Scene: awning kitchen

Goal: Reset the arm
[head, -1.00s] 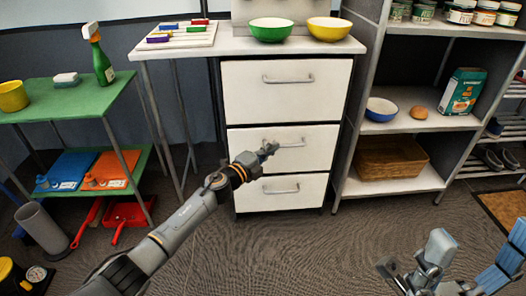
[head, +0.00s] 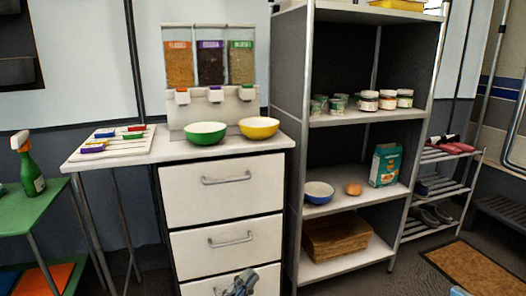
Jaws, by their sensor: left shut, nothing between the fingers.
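My left gripper (head: 240,284) shows at the bottom edge, in front of the lowest visible drawer of the white drawer unit (head: 222,190). It is shut and empty, and its arm is cut off by the frame. The drawers in view look closed, each upper one with a metal bar handle. I cannot tell whether the gripper touches the lowest drawer. My right gripper is not in view.
A green bowl (head: 206,134) and a yellow bowl (head: 259,128) stand on the counter below food dispensers (head: 211,65). A grey shelf (head: 340,197) to the right holds jars, a blue bowl and a basket. A green table (head: 30,210) is at left.

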